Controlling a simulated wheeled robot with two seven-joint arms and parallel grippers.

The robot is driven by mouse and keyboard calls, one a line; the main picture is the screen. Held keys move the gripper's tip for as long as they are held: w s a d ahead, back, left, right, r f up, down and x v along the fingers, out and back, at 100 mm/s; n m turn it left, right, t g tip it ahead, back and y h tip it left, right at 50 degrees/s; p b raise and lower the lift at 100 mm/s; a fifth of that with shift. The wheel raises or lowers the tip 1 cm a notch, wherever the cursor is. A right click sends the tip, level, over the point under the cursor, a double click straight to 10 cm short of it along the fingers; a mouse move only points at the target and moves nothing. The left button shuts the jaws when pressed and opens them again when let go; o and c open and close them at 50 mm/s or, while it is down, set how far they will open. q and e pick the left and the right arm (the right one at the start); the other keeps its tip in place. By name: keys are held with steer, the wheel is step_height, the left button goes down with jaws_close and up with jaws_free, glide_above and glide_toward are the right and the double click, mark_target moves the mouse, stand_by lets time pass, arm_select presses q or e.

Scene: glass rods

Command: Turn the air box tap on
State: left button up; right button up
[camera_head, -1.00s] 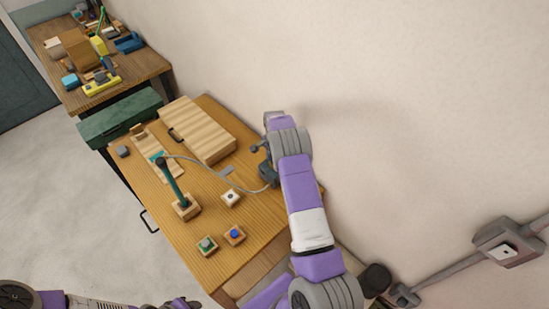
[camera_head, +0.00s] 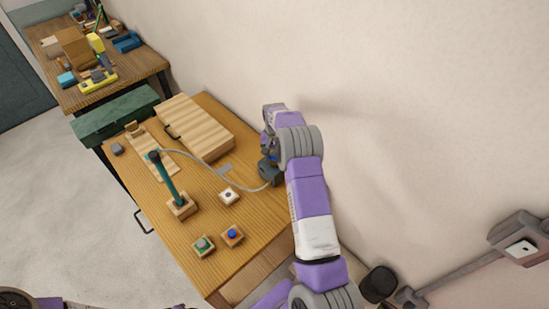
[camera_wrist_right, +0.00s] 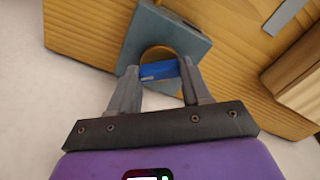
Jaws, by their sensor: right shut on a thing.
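The air box is a blue-grey block (camera_wrist_right: 165,38) with a round brass-coloured fitting (camera_wrist_right: 157,54) in the right wrist view. In the head view the air box (camera_head: 270,173) sits at the table's wall-side edge, partly hidden by my right arm. The tap's blue handle (camera_wrist_right: 159,70) lies across the fitting. My right gripper (camera_wrist_right: 160,76) is shut on the blue handle, with one finger at each end of it. In the head view my right wrist mostly hides the grip. My left arm shows only at the lower left edge, with its gripper out of sight.
A thin hose (camera_head: 223,180) runs from the air box to a dark green upright tube (camera_head: 167,181) on a wooden block. A striped wooden case (camera_head: 195,127) lies behind. The wall is close beside my right arm.

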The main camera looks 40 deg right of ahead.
steer(key=n+b, duration=0.1)
steer(key=n, duration=0.4)
steer(key=shift+n+b, duration=0.3)
steer(key=shift+b, duration=0.1)
steer(key=n, duration=0.4)
steer(key=shift+n+b, duration=0.35)
steer(key=shift+n, duration=0.05)
steer(key=o, duration=1.1)
steer(key=shift+c, duration=0.2)
steer(key=shift+r, duration=0.1)
step_height(320, 180, up, 7)
steer(key=shift+r, duration=0.2)
